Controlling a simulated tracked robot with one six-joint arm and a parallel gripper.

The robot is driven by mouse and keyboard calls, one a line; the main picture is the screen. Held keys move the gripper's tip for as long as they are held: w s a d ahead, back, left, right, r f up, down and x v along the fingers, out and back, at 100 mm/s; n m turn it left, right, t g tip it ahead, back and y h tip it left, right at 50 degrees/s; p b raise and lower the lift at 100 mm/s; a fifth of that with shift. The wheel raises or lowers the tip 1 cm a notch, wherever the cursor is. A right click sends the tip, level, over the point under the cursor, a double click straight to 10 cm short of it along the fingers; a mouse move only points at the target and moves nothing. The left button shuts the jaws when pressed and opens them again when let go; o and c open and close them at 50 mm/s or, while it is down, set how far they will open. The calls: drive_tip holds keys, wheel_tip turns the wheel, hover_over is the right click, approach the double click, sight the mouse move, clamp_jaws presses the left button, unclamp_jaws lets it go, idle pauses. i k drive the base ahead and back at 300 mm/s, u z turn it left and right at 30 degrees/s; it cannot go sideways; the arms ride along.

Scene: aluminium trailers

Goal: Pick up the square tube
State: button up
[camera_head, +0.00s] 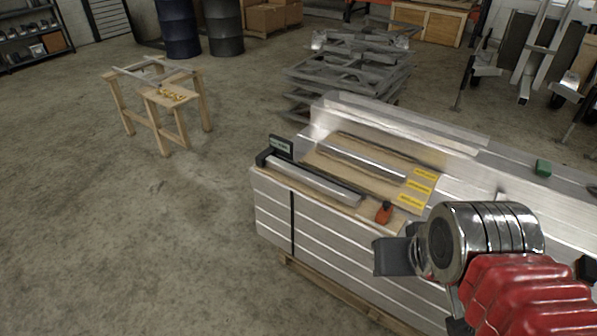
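Two long grey metal bars lie on the wooden top of an aluminium-sided bench (268,215). The front bar (312,185) runs from a dark stop block at the left end toward an orange tool. The rear bar (360,160) lies roughly parallel behind it. Both look like straight metal profiles; I cannot tell from here which is the square tube. My gripper (388,257) is at the lower right, in front of the bench's near side in the picture, apart from both bars. Its fingers show as a dark block, and I cannot see a gap between them.
An orange-and-black tool (383,212) and yellow labels (416,187) lie on the bench. A black stop with a display (281,147) stands at its left end. A green block (543,167) sits at right. A wooden sawhorse (165,98) stands left; the floor between is clear.

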sight(349, 198)
drive_tip(key=u, duration=0.4)
drive_tip(key=i, duration=0.75)
drive_tip(key=u, duration=0.65)
drive_tip(key=i, duration=0.4)
drive_tip(key=u, duration=0.15)
